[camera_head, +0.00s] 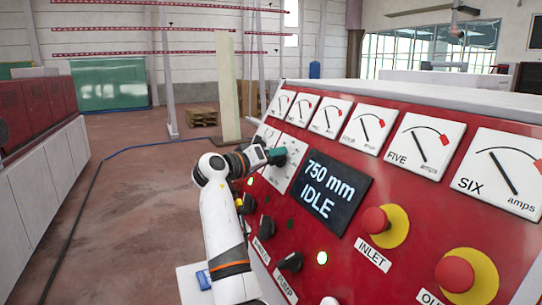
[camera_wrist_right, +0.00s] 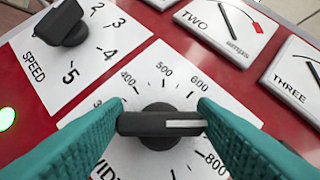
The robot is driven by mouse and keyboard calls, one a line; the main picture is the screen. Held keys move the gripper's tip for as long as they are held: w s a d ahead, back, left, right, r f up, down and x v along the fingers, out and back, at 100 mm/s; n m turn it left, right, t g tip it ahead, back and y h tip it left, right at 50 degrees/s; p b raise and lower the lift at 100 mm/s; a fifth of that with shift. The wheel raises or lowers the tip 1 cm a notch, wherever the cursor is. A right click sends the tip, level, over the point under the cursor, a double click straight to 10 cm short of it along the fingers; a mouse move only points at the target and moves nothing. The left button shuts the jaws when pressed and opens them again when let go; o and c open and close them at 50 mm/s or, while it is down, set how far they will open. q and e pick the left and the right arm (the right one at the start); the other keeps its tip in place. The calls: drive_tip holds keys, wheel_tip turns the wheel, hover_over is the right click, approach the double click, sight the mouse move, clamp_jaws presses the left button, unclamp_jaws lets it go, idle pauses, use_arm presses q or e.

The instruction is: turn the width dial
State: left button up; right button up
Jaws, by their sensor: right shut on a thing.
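The width dial (camera_wrist_right: 160,126) is a black knob on a white scale plate, seen in the right wrist view. Its white mark points to the right, on the side between 600 and 800; the number there is hidden by a finger. My right gripper (camera_wrist_right: 161,124) has its teal fingers shut on the two ends of the knob. In the head view the right gripper (camera_head: 278,156) is at the panel and covers the knob. The display (camera_head: 331,192) reads 750 mm and IDLE. My left gripper is not in view.
The speed dial (camera_wrist_right: 62,24) sits close to the upper left of the gripper in the wrist view. Gauges line the panel's top. Red INLET button (camera_head: 375,220), another red button (camera_head: 455,274) and black switches (camera_head: 290,262) are lower on the panel. Open floor lies left.

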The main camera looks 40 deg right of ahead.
drive_tip(key=n+y+p, duration=0.1)
drive_tip(key=n, duration=0.1)
drive_tip(key=n+t+y+p, duration=0.1)
drive_tip(key=n+p, duration=0.1)
drive_tip(key=n+t+y+p, duration=0.1)
drive_tip(key=n, duration=0.1)
drive_tip(key=shift+r, duration=0.35)
drive_tip(key=shift+n+t+y+p, duration=0.45)
drive_tip(key=shift+n+p, duration=0.25)
drive_tip(key=shift+n, duration=0.4)
drive_tip(key=shift+f+n+y, duration=0.15)
drive_tip(key=shift+n+y, duration=0.3)
drive_tip(key=shift+n, duration=0.35)
drive_tip(key=shift+n+y, duration=1)
drive_tip(key=shift+n, duration=0.7)
drive_tip(key=o, duration=1)
